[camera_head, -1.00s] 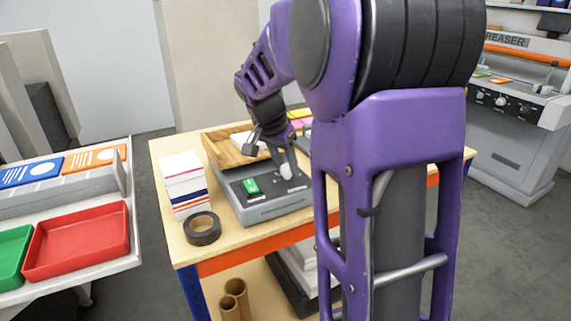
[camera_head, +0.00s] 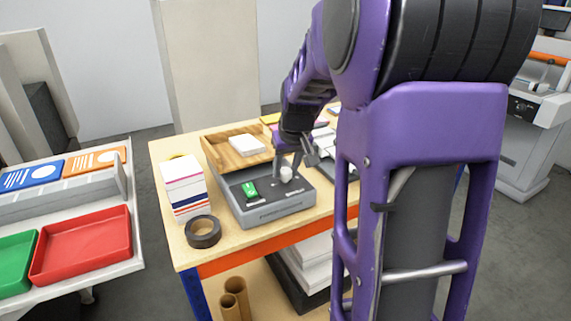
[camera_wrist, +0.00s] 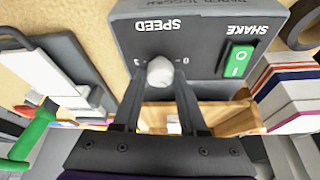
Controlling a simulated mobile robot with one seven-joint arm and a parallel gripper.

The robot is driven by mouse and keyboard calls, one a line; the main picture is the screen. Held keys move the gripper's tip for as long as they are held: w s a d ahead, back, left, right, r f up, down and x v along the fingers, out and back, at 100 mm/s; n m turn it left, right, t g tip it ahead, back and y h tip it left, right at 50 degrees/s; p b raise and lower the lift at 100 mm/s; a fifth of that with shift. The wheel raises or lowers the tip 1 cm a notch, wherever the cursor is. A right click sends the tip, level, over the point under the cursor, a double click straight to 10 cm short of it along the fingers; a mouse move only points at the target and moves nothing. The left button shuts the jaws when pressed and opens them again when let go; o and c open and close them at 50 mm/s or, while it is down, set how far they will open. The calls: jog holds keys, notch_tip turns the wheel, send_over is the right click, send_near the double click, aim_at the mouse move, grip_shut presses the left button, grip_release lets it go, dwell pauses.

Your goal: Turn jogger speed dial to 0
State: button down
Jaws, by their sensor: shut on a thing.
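The paper jogger is a grey box (camera_head: 275,210) on the wooden table, with an open wooden tray (camera_head: 222,156) at its back. Its white speed dial (camera_head: 287,173) is on the right of the panel and also shows in the wrist view (camera_wrist: 160,73), under the upside-down SPEED label. My gripper (camera_head: 288,168) is shut on the dial; in the wrist view its two dark fingers (camera_wrist: 159,88) lie on either side of the knob. Small marks flank the dial, but its pointer cannot be read. The green shake switch (camera_head: 249,189) is beside it.
A stack of white card boxes (camera_head: 184,187) and a roll of dark tape (camera_head: 203,231) stand left of the jogger. A white paper block (camera_head: 247,145) lies in the tray. A side table with a red tray (camera_head: 85,246) is at left.

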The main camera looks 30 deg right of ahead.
jog(key=n+y+b, duration=0.1)
jog(key=n, duration=0.1)
jog(key=n+y, duration=0.1)
jog(key=n, duration=0.2)
jog(key=shift+d+f+n+b, duration=0.1)
jog(key=shift+d+n+b, duration=0.1)
jog(key=shift+n+b, duration=0.15)
jog(key=n+y, duration=0.1)
jog(key=n, duration=0.1)
jog(key=n+g, duration=0.1)
jog(key=n, duration=0.1)
jog(key=shift+w+n+y+b, duration=0.1)
jog(key=shift+n+y+b, duration=0.25)
jog(key=shift+y+b, duration=0.05)
jog(key=shift+g, duration=0.3)
jog(key=shift+c, duration=2.2)
grip_release()
jog(key=p+v, duration=0.2)
jog(key=v, duration=1.5)
jog(key=shift+d+r+p, duration=0.2)
jog(key=shift+p, duration=0.2)
